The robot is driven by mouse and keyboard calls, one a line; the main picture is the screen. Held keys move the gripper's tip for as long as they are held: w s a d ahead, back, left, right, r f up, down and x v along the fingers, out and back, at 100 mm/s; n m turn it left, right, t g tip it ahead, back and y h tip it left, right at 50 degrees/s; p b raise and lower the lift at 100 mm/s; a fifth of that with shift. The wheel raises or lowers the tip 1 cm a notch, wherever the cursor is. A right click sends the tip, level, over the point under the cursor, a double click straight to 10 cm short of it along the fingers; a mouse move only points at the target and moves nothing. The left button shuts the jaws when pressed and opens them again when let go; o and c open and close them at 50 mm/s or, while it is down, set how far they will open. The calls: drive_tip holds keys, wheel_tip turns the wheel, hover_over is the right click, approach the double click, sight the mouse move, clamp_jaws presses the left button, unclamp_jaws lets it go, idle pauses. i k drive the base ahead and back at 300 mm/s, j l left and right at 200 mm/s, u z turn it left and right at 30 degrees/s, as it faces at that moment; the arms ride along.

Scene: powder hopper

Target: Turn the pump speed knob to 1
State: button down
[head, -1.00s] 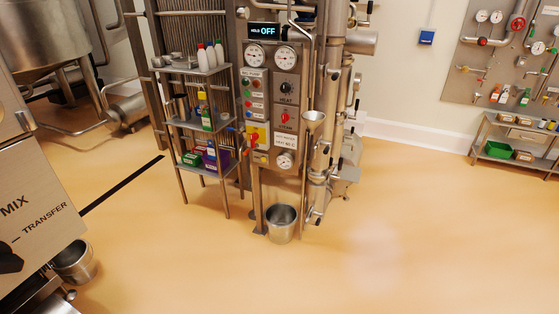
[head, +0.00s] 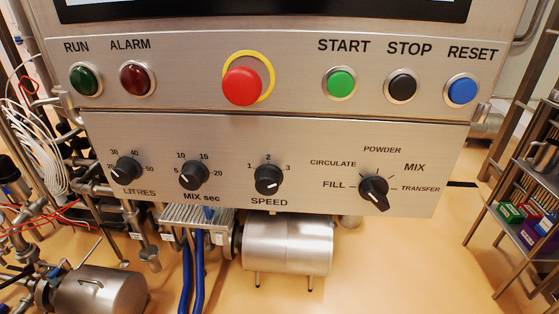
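The pump speed knob (head: 268,180) is a black round knob above the word SPEED on the lower steel panel (head: 330,148), in the head view. The numbers 1, 2 and 3 stand around its top, with 1 at upper left, 2 at the top and 3 at upper right. The pointer mark on the knob is too small for me to tell its setting surely. My gripper is not in view, and nothing touches the knob.
Beside it are the MIX sec knob (head: 193,175), LITRES knob (head: 125,171) and mode selector (head: 373,191). Above are a red emergency button (head: 242,86) and several coloured buttons. A steel motor (head: 288,245) and blue hoses (head: 190,270) lie below. A shelf rack (head: 525,215) stands right.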

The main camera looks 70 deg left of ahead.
sight(268, 178)
drive_tip(key=u, duration=1.55)
